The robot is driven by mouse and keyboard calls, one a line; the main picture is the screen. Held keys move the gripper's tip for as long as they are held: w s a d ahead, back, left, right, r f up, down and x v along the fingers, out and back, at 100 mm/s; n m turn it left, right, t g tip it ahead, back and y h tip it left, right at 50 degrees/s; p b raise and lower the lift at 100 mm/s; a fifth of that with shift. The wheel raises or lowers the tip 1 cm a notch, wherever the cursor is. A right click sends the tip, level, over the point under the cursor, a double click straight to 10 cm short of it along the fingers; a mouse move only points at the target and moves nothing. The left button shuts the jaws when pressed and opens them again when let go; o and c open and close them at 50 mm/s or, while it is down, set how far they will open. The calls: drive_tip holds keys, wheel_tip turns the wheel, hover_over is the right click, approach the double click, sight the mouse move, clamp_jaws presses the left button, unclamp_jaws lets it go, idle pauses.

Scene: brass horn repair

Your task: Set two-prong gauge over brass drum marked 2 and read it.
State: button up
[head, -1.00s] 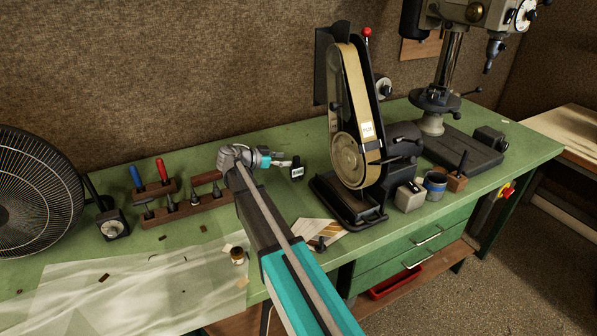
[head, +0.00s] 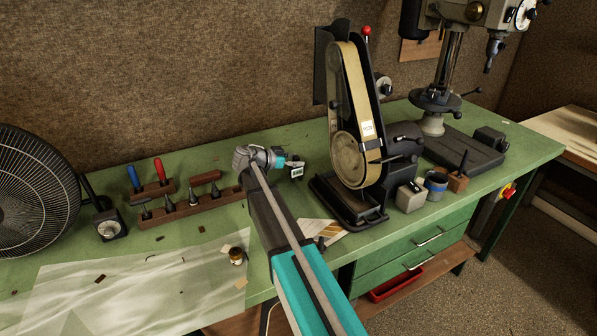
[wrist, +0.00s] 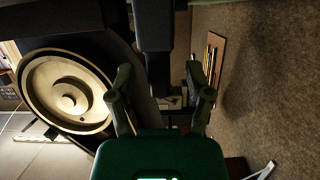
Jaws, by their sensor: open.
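My gripper (head: 289,163) is open and empty, right at this block. In the wrist view the fingers (wrist: 160,92) are spread, and a dark upright block (wrist: 154,40), probably the gauge, shows between and beyond them.
The belt sander (head: 352,135) stands close to the right of my gripper; its wheel (wrist: 68,92) fills the wrist view's left. A wooden tool rack (head: 190,207) lies left, beside a fan (head: 35,190). A pale sheet (head: 130,285) with small scraps covers the front left.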

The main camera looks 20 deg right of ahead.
idle(0.6)
clamp_jaws()
